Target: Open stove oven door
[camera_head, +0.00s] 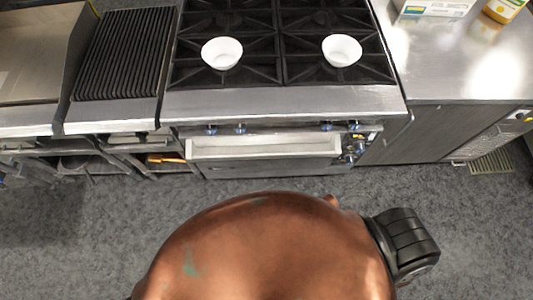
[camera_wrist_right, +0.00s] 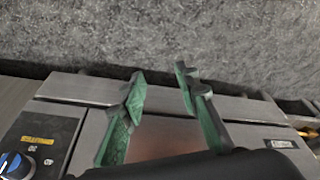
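The stove (camera_head: 285,103) stands ahead in the head view, with burners on top and knobs along its front edge. Below the knobs is the oven door (camera_head: 265,147), a pale metal front. It looks shut, though from above I cannot be sure. In the right wrist view my right gripper (camera_wrist_right: 160,88) is open, its two green-lined fingers apart. Its fingers overlap a long metal bar on the oven front (camera_wrist_right: 85,90); I cannot tell whether they touch it. Nothing is clearly held between them. My left gripper is not in view.
Two white bowls (camera_head: 222,53) (camera_head: 342,50) sit on the burners. A blue knob (camera_wrist_right: 12,163) is on the panel at left in the wrist view. A steel counter (camera_head: 455,70) stands right, a ribbed grill (camera_head: 125,53) left. The grey floor (camera_head: 80,230) ahead of the stove is clear.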

